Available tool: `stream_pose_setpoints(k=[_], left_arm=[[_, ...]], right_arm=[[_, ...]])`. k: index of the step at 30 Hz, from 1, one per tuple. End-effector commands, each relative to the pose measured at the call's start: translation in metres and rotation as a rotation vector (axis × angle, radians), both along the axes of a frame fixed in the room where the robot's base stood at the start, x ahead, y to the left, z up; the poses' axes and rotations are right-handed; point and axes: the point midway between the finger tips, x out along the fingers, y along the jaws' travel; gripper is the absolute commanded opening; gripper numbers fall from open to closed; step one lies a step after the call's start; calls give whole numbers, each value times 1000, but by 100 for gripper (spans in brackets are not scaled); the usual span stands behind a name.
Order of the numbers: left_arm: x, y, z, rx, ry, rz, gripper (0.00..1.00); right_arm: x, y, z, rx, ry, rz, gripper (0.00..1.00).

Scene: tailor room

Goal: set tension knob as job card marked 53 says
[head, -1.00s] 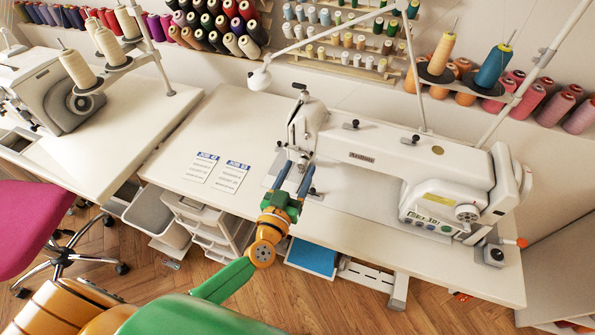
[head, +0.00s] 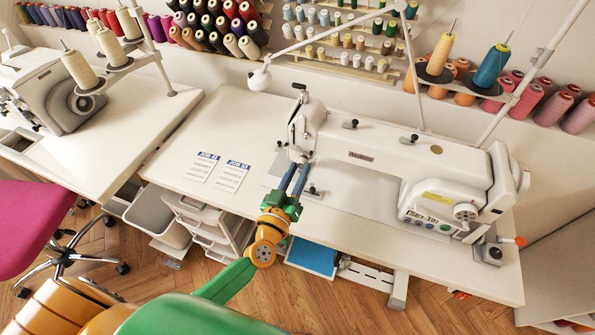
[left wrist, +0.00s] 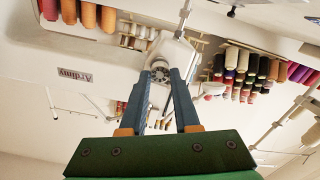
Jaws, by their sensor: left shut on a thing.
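The white sewing machine (head: 400,158) stands on the white table. My left gripper (head: 298,163) reaches up to the front of the machine's head at its left end. In the left wrist view its two blue fingers (left wrist: 160,76) are shut on the round dark tension knob (left wrist: 160,73), one on each side. In the head view the fingers hide the knob, and I cannot read its setting. Two job cards lie flat on the table left of the machine: one marked 53 (head: 233,177) and another (head: 203,167) whose number is unclear. Their small text is too blurred to read. My right gripper is not in view.
A second machine (head: 50,88) stands on the table at the left. A thread stand with an orange cone (head: 440,55) and a blue cone rises behind the main machine. Spool racks line the wall. The table around the cards is clear. A magenta chair (head: 38,225) is at the left.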

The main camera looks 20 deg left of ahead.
Motion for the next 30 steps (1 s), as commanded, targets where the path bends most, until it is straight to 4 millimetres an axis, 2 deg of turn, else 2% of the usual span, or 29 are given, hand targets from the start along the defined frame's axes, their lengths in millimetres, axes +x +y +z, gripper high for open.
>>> stream_pose_setpoints(k=[30], left_arm=[[0, 0, -2, -925, 33, -1, 0]], right_arm=[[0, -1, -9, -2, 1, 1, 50]])
